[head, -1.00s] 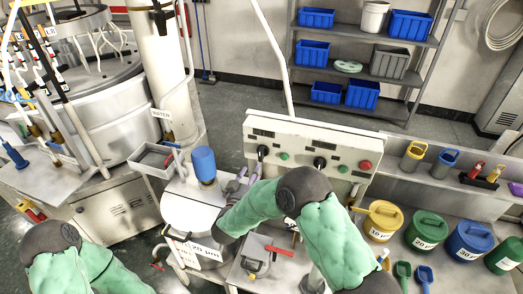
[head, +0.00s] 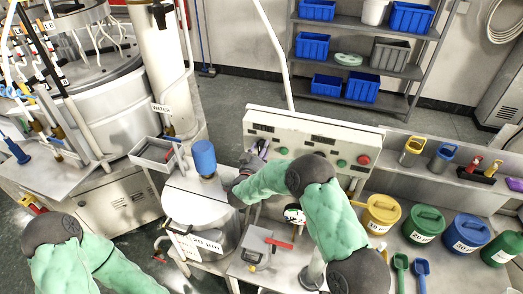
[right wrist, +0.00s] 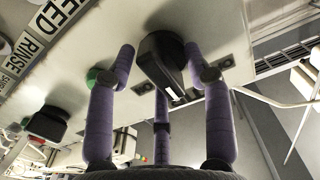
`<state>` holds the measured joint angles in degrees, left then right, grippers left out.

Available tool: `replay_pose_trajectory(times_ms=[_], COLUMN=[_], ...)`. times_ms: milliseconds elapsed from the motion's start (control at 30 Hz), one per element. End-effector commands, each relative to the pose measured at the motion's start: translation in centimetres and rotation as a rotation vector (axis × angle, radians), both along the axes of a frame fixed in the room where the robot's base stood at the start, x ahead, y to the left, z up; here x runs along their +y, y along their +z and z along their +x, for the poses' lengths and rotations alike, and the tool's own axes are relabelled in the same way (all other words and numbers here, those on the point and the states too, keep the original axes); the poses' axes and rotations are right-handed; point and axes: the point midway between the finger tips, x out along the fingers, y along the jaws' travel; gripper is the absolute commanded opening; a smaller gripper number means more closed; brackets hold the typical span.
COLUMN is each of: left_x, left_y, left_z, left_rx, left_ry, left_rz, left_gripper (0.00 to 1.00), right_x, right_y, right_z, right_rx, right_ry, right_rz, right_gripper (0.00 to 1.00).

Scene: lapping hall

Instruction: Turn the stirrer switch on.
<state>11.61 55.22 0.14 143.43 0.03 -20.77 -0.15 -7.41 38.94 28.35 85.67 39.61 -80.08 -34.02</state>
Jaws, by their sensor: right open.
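The pale control panel (head: 300,140) stands upright at the middle of the head view, with dark rotary switches, green buttons and a red button. My right gripper (head: 252,160) is at its left-hand switch, which it largely hides there. In the right wrist view the open fingers of my right gripper (right wrist: 160,62) stand on both sides of this black switch knob (right wrist: 165,60), with a third finger below it. I cannot tell whether they touch it. The knob's own label is not readable. A second black switch (right wrist: 48,122) is further left. My left gripper is out of view.
A green button (right wrist: 103,76) is partly behind my left-hand finger in the right wrist view. Coloured lidded cans (head: 424,222) stand at the right. A small scale (head: 257,242) is below my right arm.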

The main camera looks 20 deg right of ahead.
Motion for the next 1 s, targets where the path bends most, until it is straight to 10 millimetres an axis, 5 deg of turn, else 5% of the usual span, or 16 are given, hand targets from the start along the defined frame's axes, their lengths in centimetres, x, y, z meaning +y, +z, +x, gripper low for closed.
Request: replay_pose_trajectory(times_ms=[100, 300, 667, 1000], left_x=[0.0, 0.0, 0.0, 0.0], left_y=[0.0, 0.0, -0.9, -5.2], left_z=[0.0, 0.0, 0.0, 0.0], left_rx=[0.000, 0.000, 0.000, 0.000], left_ry=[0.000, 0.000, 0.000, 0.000], left_rz=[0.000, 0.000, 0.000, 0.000], left_gripper=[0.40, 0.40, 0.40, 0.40], right_x=[0.0, 0.0, 0.0, -0.1], right_y=[0.0, 0.0, -0.1, -0.6], right_z=[0.0, 0.0, 0.0, 0.0], right_rx=[0.000, 0.000, -0.022, -0.147], right_ry=[0.000, 0.000, -0.001, -0.001], right_rz=[0.000, 0.000, 0.029, 0.209], right_gripper=[0.49, 0.00, 0.00, 0.00])
